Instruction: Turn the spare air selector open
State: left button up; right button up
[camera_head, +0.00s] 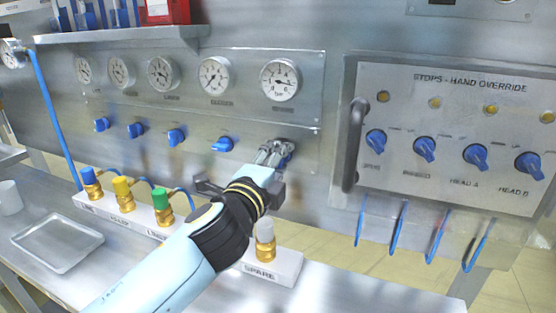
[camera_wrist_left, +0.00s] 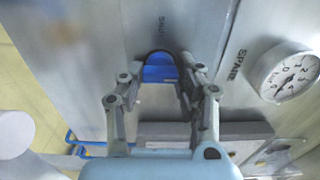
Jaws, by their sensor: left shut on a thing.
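The spare air selector is a blue knob (camera_head: 287,147) on the grey panel below the rightmost gauge, which is marked SPARE. It also shows in the left wrist view (camera_wrist_left: 159,73), between my fingertips, with a SHUT label beside it. My left gripper (camera_head: 272,153) is shut on this knob, one finger on each side. In the wrist view the gripper (camera_wrist_left: 166,68) covers part of the knob, so its exact angle is hard to tell. The spare gauge (camera_head: 280,80) also shows in the wrist view (camera_wrist_left: 288,75). My right gripper is not in view.
Several other blue selectors (camera_head: 222,145) sit in a row to the left. A STOPS - HAND OVERRIDE panel (camera_head: 440,100) with a grey handle (camera_head: 355,145) is at the right. Below stand brass fittings on a white block (camera_head: 272,268). A metal tray (camera_head: 58,243) lies at the left.

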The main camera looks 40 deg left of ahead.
pick_arm(q)
jog(key=o, duration=1.1)
jog(key=shift+o, duration=0.2)
jog(key=v, duration=1.2)
jog(key=shift+f, duration=0.1)
